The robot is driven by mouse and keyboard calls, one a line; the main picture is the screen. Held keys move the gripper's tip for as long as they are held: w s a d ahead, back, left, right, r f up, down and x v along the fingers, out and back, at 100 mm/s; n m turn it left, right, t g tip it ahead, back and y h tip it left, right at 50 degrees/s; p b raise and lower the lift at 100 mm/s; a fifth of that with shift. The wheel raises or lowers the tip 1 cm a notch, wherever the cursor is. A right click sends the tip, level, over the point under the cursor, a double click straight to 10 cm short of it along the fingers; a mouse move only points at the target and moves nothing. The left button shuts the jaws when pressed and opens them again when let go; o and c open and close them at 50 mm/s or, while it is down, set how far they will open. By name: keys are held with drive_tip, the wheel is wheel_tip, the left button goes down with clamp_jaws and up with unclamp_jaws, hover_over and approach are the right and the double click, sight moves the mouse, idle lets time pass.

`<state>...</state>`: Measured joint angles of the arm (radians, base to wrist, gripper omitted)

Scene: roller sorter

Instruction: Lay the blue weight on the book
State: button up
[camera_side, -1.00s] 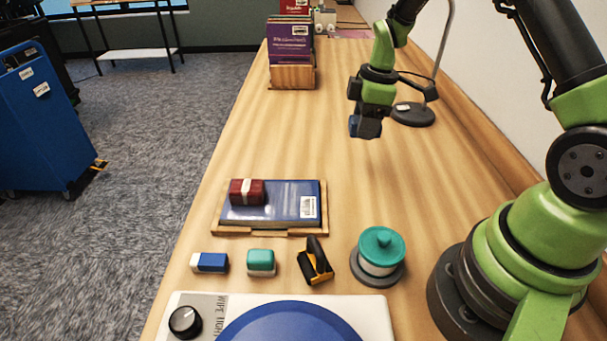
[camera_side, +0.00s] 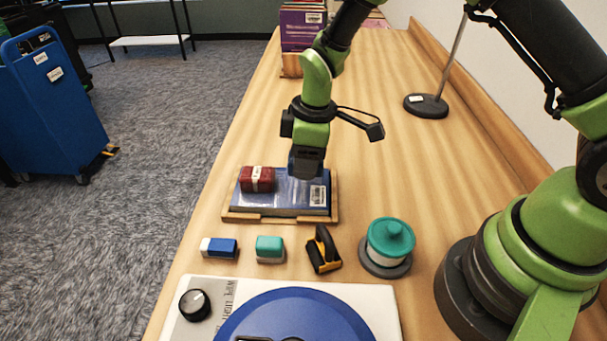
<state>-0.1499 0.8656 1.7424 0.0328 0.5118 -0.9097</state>
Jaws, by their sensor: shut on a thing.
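The blue book (camera_side: 285,199) lies flat in a shallow wooden tray (camera_side: 334,208). A dark red weight with a pale band (camera_side: 257,178) sits on the book's left back part. My gripper (camera_side: 307,172) is over the right back part of the book, pointing down and shut on the blue weight. The weight is mostly hidden by the dark jaws; a bluish part shows at their lower end. I cannot tell whether the weight touches the book.
In front of the tray are a blue-and-white block (camera_side: 219,248), a teal block (camera_side: 270,249), a black-and-yellow tool (camera_side: 323,250) and a teal-lidded container (camera_side: 389,246). A machine with a blue disc (camera_side: 293,318) is nearest. A lamp base (camera_side: 426,106) stands at the back right.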

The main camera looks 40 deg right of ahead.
sight(306, 187)
drive_tip(key=shift+f, duration=2.05)
drive_tip(key=shift+f, duration=0.1)
drive_tip(key=o, duration=1.2)
drive_tip(key=shift+o, duration=0.2)
